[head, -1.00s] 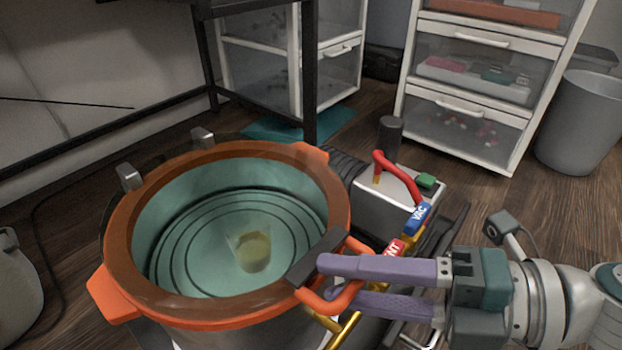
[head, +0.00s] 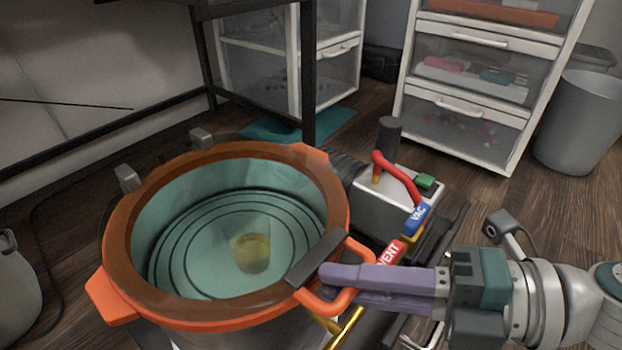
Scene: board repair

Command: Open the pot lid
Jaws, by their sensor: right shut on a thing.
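The pot (head: 100,290) is a wide round vessel with an orange rim and a teal inside, at lower left in the head view. A brown ring (head: 122,245) lies around its top, and the lid appears to be clear, lying flat across the mouth. An orange loop handle (head: 352,250) with a dark block (head: 317,258) sits at the pot's right front edge. My right gripper (head: 330,283) has purple fingers closed together on this loop handle, reaching in from the right. The cup (head: 249,250) with yellowish contents shows inside the pot. My left gripper is not in view.
A pump (head: 392,208) with a red hose and blue VAC and red VENT (head: 389,254) tags stands just right of the pot. Grey metal blocks (head: 202,138) stand at the pot's back edge. A drawer unit (head: 462,98) and a grey bin (head: 580,125) stand behind.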

